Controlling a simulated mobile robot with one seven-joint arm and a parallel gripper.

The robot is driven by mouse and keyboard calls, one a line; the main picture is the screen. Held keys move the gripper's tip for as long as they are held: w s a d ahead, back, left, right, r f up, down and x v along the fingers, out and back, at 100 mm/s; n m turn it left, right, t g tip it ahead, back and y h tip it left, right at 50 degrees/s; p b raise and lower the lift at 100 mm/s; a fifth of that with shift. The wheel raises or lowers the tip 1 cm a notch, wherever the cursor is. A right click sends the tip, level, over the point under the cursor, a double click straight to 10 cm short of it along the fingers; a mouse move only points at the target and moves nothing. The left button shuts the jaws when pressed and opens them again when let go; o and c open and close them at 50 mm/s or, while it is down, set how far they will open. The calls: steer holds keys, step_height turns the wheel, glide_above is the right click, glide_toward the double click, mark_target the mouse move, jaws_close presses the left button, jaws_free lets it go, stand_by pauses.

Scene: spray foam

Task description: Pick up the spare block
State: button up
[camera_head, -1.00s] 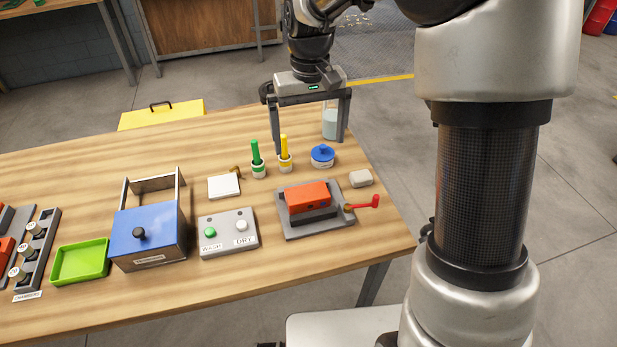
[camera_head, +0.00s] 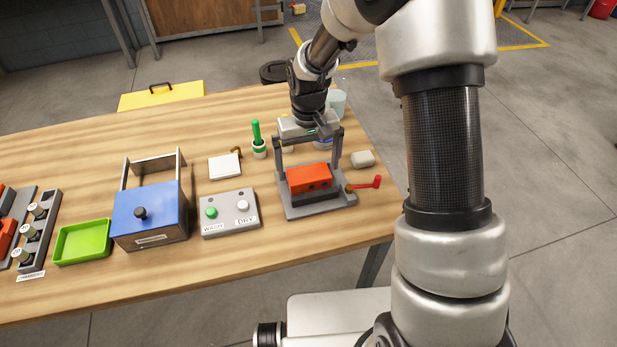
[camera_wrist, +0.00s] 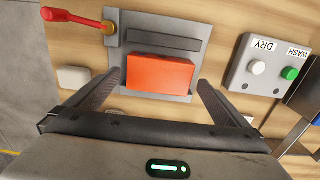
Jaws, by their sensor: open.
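An orange-red block (camera_head: 309,178) lies on a grey fixture (camera_head: 291,212) with a red-handled lever, near the right end of the table. It also shows in the wrist view (camera_wrist: 160,75). My gripper (camera_head: 307,170) is open and points down over the fixture. In the wrist view its fingers (camera_wrist: 160,84) reach to either side of the block's near end, with nothing gripped. I cannot tell how far the fingertips are above the fixture. More red blocks (camera_head: 5,232) show in a dark holder at the far left edge. No label marks which block is the spare.
A pale rounded block (camera_head: 362,159) and the red lever (camera_head: 366,183) sit right of the fixture. A WASH/DRY button box (camera_head: 229,214), blue-lidded box (camera_head: 150,212) and green tray (camera_head: 83,241) stand left. The table's right edge is close.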

steer(key=shift+f, duration=0.75)
steer(key=shift+r, duration=0.1)
steer(key=c, duration=1.4)
